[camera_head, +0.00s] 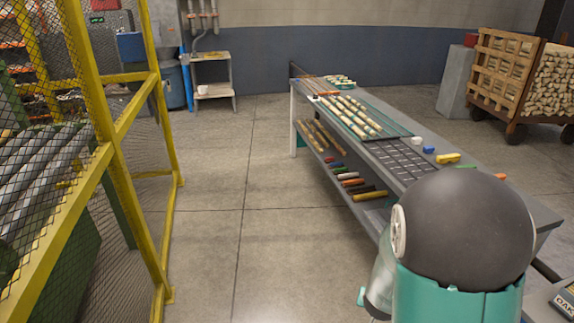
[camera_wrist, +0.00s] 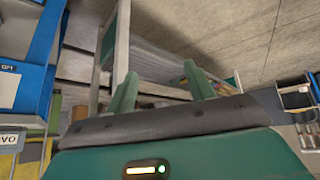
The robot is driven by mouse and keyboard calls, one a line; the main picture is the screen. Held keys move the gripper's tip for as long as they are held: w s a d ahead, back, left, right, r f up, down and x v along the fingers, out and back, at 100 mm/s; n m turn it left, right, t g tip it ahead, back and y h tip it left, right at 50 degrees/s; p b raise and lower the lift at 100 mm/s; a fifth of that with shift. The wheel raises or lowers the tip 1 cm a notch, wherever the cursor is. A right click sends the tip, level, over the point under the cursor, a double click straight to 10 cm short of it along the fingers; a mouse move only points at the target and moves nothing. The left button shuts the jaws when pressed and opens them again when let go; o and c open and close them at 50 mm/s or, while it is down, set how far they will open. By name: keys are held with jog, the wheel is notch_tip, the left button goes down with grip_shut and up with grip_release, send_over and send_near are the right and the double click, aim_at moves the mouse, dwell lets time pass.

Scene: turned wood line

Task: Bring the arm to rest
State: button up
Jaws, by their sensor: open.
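My gripper (camera_wrist: 161,90) shows in the wrist view, its two green fingers spread apart with nothing between them. Beyond the fingers is the grey frame of a bench or rack, tilted in this view. In the head view, a dark rounded joint and teal housing of my arm fill the lower right, in front of the near end of the long workbench (camera_head: 545,213). My gripper itself does not show in the head view.
The workbench carries turned wooden rods (camera_head: 345,117), a dark grid tray (camera_head: 398,160) and small coloured blocks, with coloured rods on its lower shelf. A yellow mesh fence (camera_head: 128,120) stands left. A log cart (camera_head: 505,80) stands back right. The floor (camera_head: 240,190) between is clear.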

jog(key=s+a+r+n+t+y, duration=0.1)
jog(key=a+r+n+y, duration=0.25)
jog(key=a+r, duration=0.85)
jog(key=s+a+r+n+g, duration=0.1)
jog(key=s+r+n, duration=0.1)
jog(key=s+r, duration=1.2)
jog(key=shift+a+r, duration=0.4)
jog(key=shift+r, duration=0.3)
jog(key=c, duration=0.4)
jog(key=shift+d, duration=0.1)
jog(key=shift+d, duration=0.1)
